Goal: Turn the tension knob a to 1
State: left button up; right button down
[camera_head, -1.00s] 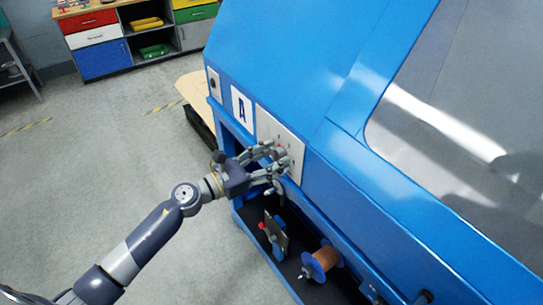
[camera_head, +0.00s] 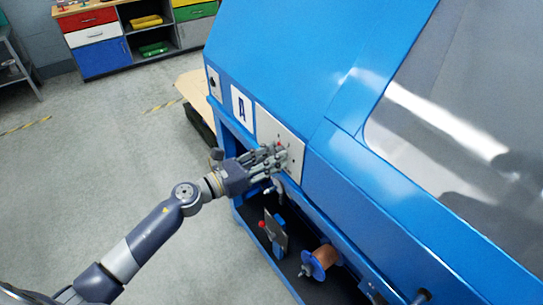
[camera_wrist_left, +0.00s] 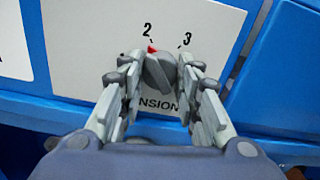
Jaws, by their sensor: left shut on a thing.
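The tension knob (camera_wrist_left: 160,70) is a grey dial on a light panel (camera_wrist_left: 80,50) of the blue machine. In the left wrist view its red pointer mark points up toward the "2"; the "3" is to the right. The "1" is not visible there. My left gripper (camera_wrist_left: 164,88) is shut on the knob, with fingers on both sides of it. In the head view my left gripper (camera_head: 283,157) is at the panel, beside the "A" label (camera_head: 241,106), and its fingers partly hide the knob. My right gripper is not in view.
The blue machine (camera_head: 300,60) fills the right side. Below the panel, an open bay holds a copper wire spool (camera_head: 325,257) and a small red-knobbed part (camera_head: 275,232). Drawers (camera_head: 98,58) stand at the back left. The grey floor (camera_head: 90,180) on the left is clear.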

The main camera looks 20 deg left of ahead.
pick_arm(q)
jog(key=n+p, duration=0.3)
jog(key=n, duration=0.7)
jog(key=shift+r+p, duration=0.1)
jog(key=shift+p, duration=0.3)
jog(key=shift+n, duration=0.3)
jog(key=o, duration=1.1)
jog(key=v, duration=1.2)
